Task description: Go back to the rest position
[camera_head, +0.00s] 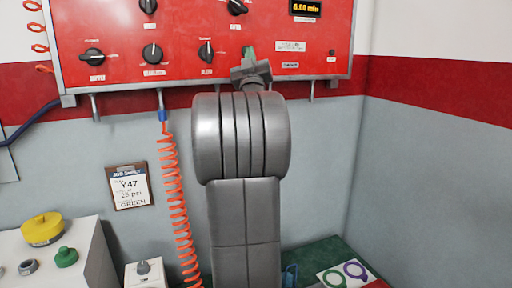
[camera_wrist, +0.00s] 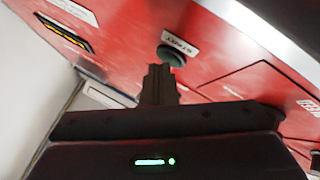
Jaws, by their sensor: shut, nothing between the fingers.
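My gripper (camera_head: 249,72) is raised in front of the lower edge of the red control panel (camera_head: 120,32). In the wrist view its fingers (camera_wrist: 159,72) are together, with nothing seen between them. A green button (camera_wrist: 171,54) with a START label (camera_wrist: 180,42) lies just beyond the fingertips. In the head view only a bit of that button (camera_head: 249,51) shows above the gripper. I cannot tell whether the fingertips touch it. My arm stands upright in the middle of the head view and hides part of the panel's lower edge and the wall.
The panel has several black knobs (camera_head: 152,53) and a yellow-lit display (camera_head: 305,8). An orange coiled hose (camera_head: 177,205) hangs left of my arm. A card (camera_head: 129,187) reading Y47 is on the grey wall. A yellow cap (camera_head: 42,230) and green cap (camera_head: 66,257) sit lower left.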

